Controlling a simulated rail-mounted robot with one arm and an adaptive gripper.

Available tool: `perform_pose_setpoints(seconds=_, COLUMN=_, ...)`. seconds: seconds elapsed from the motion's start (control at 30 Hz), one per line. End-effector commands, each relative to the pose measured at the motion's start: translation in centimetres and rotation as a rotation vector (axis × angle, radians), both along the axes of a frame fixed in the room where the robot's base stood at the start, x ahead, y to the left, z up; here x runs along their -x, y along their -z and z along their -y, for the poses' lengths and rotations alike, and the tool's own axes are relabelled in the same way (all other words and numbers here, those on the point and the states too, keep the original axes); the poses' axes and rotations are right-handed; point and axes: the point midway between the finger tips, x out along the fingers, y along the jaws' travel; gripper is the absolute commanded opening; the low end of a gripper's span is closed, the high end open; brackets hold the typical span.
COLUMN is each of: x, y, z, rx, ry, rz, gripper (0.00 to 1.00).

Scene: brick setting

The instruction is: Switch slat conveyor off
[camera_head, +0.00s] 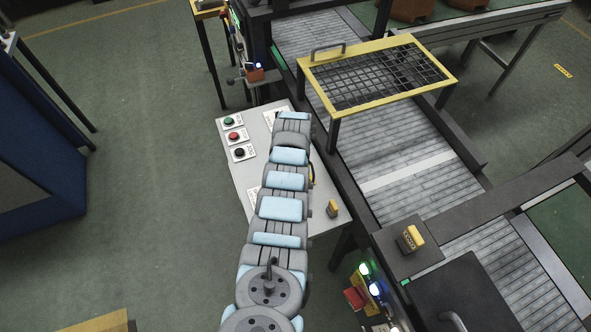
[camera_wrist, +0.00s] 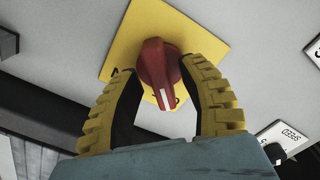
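A red rotary switch (camera_wrist: 157,72) sits on a yellow square plate (camera_wrist: 200,32) on a light grey panel in the wrist view. The white mark on its knob points toward the bottom of the picture. My gripper (camera_wrist: 158,70) is open, with one yellow ribbed finger on each side of the knob. The right finger is very close to the knob; I cannot tell whether it touches. In the head view my arm covers the switch and gripper above the control panel (camera_head: 237,177). The slat conveyor (camera_head: 400,148) runs beside the panel.
Green (camera_head: 230,122), red (camera_head: 234,135) and black (camera_head: 240,153) buttons line the panel's left side. A yellow-framed mesh guard (camera_head: 378,78) stands over the conveyor. A small yellow-topped box (camera_head: 411,239) sits on the conveyor side. Open floor lies left, toward a blue cabinet (camera_head: 40,150).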

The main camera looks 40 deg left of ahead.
Motion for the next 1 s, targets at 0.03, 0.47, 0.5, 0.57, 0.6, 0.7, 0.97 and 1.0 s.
perform_pose_setpoints(seconds=0.03, x=0.0, y=0.0, z=0.0, rx=0.0, ry=0.0, rz=0.0, gripper=0.46)
perform_pose_setpoints(seconds=0.47, x=-0.1, y=-0.6, z=-0.1, rx=-0.002, ry=0.0, rz=0.002, gripper=0.46)
perform_pose_setpoints(seconds=0.5, x=-0.1, y=-0.8, z=-0.1, rx=-0.002, ry=0.0, rz=0.002, gripper=0.46)
perform_pose_setpoints(seconds=0.57, x=-0.1, y=-1.2, z=-0.2, rx=-0.003, ry=0.0, rz=0.003, gripper=0.46)
perform_pose_setpoints(seconds=0.6, x=-0.1, y=-1.6, z=-0.2, rx=-0.003, ry=0.0, rz=0.003, gripper=0.46)
perform_pose_setpoints(seconds=0.7, x=-0.1, y=-2.5, z=-0.2, rx=-0.003, ry=0.0, rz=0.003, gripper=0.46)
perform_pose_setpoints(seconds=0.97, x=-0.1, y=-5.4, z=-0.1, rx=-0.002, ry=0.0, rz=0.003, gripper=0.46)
perform_pose_setpoints(seconds=1.0, x=0.0, y=-6.0, z=-0.1, rx=-0.002, ry=0.0, rz=0.002, gripper=0.46)
